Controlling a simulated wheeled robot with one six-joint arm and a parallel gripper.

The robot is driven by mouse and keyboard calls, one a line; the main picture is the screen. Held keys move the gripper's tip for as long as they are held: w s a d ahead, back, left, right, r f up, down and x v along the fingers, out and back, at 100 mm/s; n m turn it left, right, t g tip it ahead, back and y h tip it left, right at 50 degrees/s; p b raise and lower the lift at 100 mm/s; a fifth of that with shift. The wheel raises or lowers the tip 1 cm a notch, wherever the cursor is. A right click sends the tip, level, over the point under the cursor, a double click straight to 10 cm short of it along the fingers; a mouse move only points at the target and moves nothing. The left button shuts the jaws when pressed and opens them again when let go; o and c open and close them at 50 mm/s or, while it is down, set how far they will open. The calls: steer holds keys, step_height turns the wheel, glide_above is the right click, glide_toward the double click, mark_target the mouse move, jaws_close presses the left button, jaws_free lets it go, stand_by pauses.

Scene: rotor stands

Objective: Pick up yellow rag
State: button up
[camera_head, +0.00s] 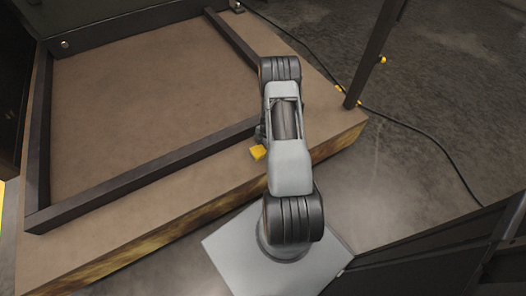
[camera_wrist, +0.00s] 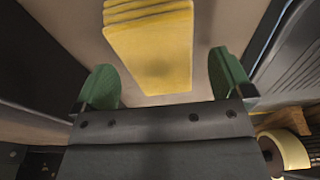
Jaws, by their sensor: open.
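The yellow rag (camera_wrist: 152,55) shows large in the wrist view, at the top centre, as a folded yellow block with several layers at its far end. My gripper (camera_wrist: 170,85) is open, with one green finger on each side of the picture. The rag's near end lies between and just beyond the fingers, and I cannot tell whether they touch it. In the head view a small yellow piece (camera_head: 258,152) shows beside my arm on the wooden table's front rim, most likely the rag. My arm hides the rest of it and my gripper there.
The wooden table (camera_head: 150,95) has a dark raised frame (camera_head: 150,180) around its recessed, bare top. A dark post (camera_head: 376,50) stands at the right, with a black cable (camera_head: 430,140) on the floor beside it. Open floor (camera_head: 420,185) lies right of the table.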

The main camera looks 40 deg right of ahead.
steer(key=shift+a+f, duration=0.15)
steer(key=shift+f, duration=0.7)
steer(key=c, duration=1)
